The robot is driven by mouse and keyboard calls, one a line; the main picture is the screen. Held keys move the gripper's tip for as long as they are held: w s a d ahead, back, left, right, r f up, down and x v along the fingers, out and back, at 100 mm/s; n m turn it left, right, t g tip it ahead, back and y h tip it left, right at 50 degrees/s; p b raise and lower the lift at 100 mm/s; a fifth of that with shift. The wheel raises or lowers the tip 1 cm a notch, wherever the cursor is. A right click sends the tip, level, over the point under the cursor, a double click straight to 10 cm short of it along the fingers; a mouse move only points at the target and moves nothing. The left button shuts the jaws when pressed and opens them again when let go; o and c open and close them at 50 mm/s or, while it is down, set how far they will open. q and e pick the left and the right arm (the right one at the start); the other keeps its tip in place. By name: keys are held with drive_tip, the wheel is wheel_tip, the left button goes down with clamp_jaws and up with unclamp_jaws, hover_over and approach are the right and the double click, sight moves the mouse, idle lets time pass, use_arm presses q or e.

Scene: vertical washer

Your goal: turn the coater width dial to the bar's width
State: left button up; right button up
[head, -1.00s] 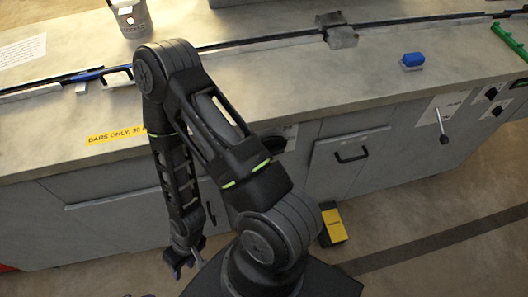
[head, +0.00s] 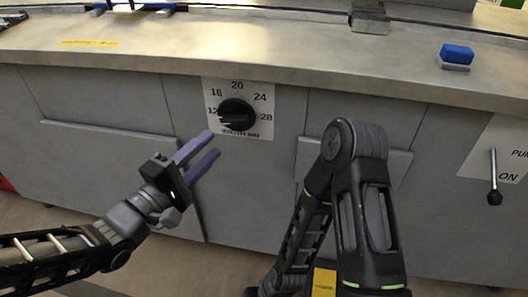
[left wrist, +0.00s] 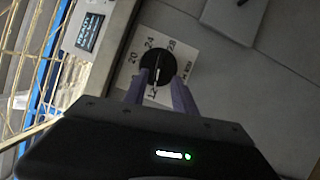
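The coater width dial (head: 237,114) is a black knob on a white plate on the grey cabinet front. The plate carries the numbers 12, 16, 20, 24 and 28. The dial also shows in the left wrist view (left wrist: 158,66), where its white mark points toward the 12. My left gripper (head: 211,144) has purple fingers, spread and empty, just below and left of the dial. In the left wrist view its fingers point at the knob; contact cannot be told. My right arm stands right of the dial; its fingers are out of view. I cannot identify the bar.
A lever (head: 494,180) beside an ON label is at the right. A blue block (head: 457,53) sits on the worktop (head: 300,55). A dark display (left wrist: 88,30) shows in the left wrist view. Cabinet doors flank the dial.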

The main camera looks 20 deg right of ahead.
sight(232, 124)
use_arm(q)
drive_tip(key=shift+w, duration=0.1)
drive_tip(key=b+x, duration=0.2)
drive_tip(key=x, duration=0.5)
drive_tip(key=shift+w+d, duration=0.25)
drive_tip(key=shift+c, duration=0.4)
clamp_jaws()
